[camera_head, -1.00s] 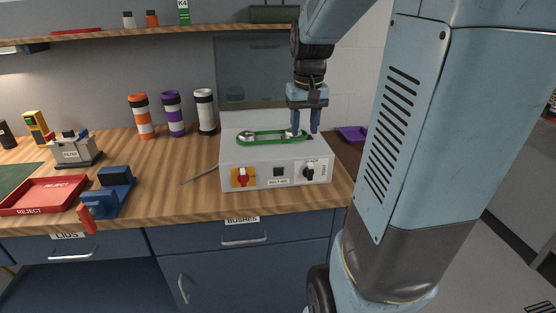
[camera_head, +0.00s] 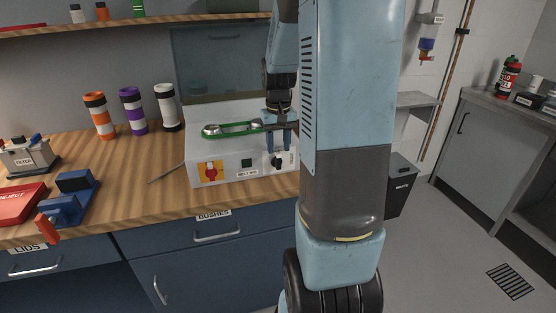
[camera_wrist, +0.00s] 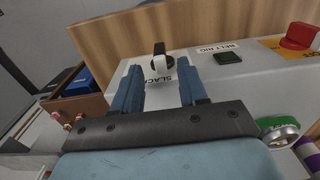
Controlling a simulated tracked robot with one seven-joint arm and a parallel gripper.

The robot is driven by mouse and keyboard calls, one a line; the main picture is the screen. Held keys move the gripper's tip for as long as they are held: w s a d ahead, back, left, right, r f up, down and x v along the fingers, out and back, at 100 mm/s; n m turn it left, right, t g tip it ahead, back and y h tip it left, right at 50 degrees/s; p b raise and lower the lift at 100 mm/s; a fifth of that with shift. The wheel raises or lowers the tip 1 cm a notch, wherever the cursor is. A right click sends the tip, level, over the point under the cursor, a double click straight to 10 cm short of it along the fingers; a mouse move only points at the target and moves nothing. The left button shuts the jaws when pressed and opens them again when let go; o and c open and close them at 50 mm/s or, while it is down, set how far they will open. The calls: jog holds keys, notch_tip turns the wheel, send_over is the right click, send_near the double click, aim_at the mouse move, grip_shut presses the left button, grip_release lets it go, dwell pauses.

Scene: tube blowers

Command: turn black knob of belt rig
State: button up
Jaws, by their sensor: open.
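The belt rig (camera_head: 222,176) is a white box on the wooden bench with a green belt (camera_head: 231,128) on top. Its black knob (camera_head: 277,162) is at the right of the front panel, partly hidden by my gripper (camera_head: 279,149) in the head view. In the wrist view the black knob (camera_wrist: 158,48), with a white part, stands beside the SLACK label. My gripper (camera_wrist: 160,66) is open there, with the knob just beyond and roughly between its fingertips. I see no clear contact.
The rig's front also has a red knob on a yellow plate (camera_head: 210,171) and a dark square button (camera_head: 247,162). Several banded tubes (camera_head: 132,110) stand behind it at left. A blue fixture (camera_head: 72,205) and red tray (camera_head: 20,201) are farther left.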

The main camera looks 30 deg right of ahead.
aim_at(278, 154)
notch_tip(278, 154, down, 6)
jog(key=shift+r, duration=0.15)
jog(key=shift+c, duration=0.4)
grip_shut()
